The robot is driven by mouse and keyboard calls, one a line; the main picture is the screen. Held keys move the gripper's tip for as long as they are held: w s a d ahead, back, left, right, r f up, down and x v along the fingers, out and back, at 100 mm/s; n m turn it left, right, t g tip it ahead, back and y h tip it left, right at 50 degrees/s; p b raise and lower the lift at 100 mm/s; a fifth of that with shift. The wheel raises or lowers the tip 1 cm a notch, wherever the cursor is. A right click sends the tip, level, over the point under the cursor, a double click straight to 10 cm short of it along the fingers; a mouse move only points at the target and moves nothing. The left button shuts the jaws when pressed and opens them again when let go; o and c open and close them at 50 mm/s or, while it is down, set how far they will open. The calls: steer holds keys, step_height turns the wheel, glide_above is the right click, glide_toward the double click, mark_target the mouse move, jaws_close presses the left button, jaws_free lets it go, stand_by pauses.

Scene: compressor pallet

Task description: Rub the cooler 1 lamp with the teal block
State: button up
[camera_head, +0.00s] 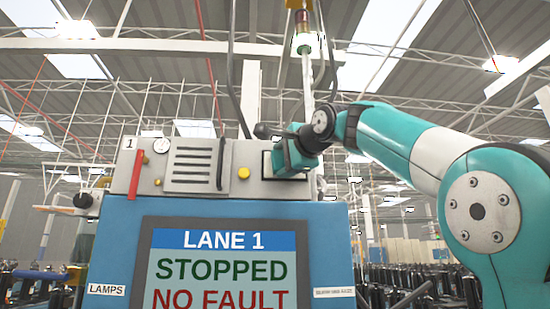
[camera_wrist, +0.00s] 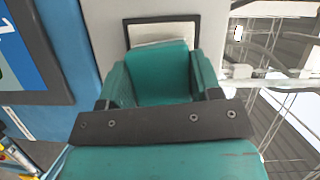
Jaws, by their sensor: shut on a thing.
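My gripper (camera_head: 288,157) is at the right end of the grey top panel, in front of a dark square frame (camera_head: 267,165). In the wrist view, my gripper (camera_wrist: 160,68) is shut on the teal block (camera_wrist: 158,82), which lies between its teal fingers. The block's far end is close to the dark frame (camera_wrist: 198,28); I cannot tell whether it touches anything inside. A pale strip shows just beyond the block. No lamp is clearly marked as cooler 1; whatever the frame encloses is mostly hidden by my gripper and the block.
The blue cabinet (camera_head: 110,262) has a screen (camera_head: 220,268) reading "LANE 1 STOPPED NO FAULT". The grey panel carries a red lever (camera_head: 136,172), a gauge (camera_head: 161,146), a dark handle (camera_head: 221,163) and a yellow knob (camera_head: 243,173). A signal light (camera_head: 303,42) stands above.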

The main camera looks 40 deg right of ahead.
steer(key=shift+s+d+r+p, duration=0.1)
steer(key=shift+s+d+p, duration=0.4)
steer(key=shift+d, duration=0.25)
steer(key=shift+s+d+r+p, duration=0.1)
steer(key=shift+s+d+p, duration=0.35)
steer(key=shift+d, duration=0.3)
steer(key=shift+w+a+f, duration=0.25)
steer(key=shift+a+f, duration=0.05)
steer(key=shift+a, duration=0.1)
steer(key=shift+w+a+b, duration=0.25)
steer(key=shift+w+a, duration=0.35)
steer(key=shift+a, duration=0.3)
steer(key=shift+w+a+b, duration=0.2)
steer(key=shift+w+a, duration=0.4)
steer(key=shift+a, duration=0.25)
steer(key=shift+w+a+b, duration=0.25)
steer(key=shift+w+a, duration=0.35)
steer(key=shift+a, duration=0.3)
steer(key=shift+r, duration=0.1)
steer(key=shift+s+a+b, duration=0.3)
steer(key=shift+s+a, duration=0.25)
steer(key=shift+s, duration=0.3)
steer(key=shift+s+a+b, duration=0.25)
steer(key=shift+s+a, duration=0.3)
steer(key=shift+s, duration=0.25)
steer(key=shift+s+a+b, duration=0.3)
steer(key=shift+s+a, duration=0.25)
steer(key=shift+s, duration=0.3)
